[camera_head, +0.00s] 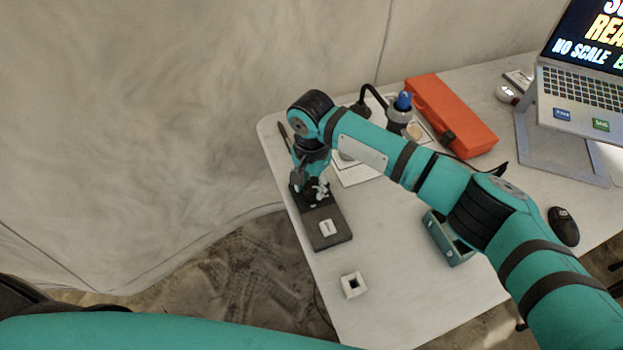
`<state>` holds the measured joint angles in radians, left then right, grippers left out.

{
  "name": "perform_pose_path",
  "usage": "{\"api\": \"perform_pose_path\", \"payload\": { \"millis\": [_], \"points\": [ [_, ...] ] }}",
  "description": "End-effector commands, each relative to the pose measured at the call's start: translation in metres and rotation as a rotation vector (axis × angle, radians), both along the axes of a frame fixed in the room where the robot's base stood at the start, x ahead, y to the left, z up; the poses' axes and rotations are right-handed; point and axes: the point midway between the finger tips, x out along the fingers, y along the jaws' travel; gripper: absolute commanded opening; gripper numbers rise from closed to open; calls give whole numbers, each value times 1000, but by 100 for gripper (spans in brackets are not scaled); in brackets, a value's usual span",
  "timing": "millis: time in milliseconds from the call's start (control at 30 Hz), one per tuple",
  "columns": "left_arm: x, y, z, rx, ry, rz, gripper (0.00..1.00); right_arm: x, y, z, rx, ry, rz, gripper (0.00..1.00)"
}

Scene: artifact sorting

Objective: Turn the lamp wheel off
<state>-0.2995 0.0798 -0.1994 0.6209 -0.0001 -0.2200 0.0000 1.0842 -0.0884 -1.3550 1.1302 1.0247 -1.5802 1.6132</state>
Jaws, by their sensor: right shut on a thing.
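My right gripper (312,192) points down at the far end of a flat dark base (331,238) with a white label, near the table's left edge. It is shut on a small part there, which its fingers mostly hide. I cannot make out whether this part is the lamp wheel or which way it is turned. A black curved neck (371,90), perhaps the lamp's, shows behind my right forearm beside a blue-topped object (404,100). My left gripper is out of view.
An orange case (450,112) lies at the back. A laptop (580,85) on a stand (560,150) is at right. A teal-grey box (446,240), a black mouse (563,226) and a small white square block (353,285) lie on the table (390,305). The front middle is mostly clear.

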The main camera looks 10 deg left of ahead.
Motion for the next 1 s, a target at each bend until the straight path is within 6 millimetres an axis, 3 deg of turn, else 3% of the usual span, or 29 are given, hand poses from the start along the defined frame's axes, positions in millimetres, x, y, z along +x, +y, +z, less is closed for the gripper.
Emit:
{"api": "perform_pose_path", "payload": {
  "millis": [33,400,1000],
  "points": [
    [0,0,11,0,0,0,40,-1,0,5,0,4,34,6],
    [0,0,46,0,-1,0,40,-1,0,4,1,5,376,6],
    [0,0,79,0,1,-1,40,-1,0,2,3,3,947,6]
  ]
}}
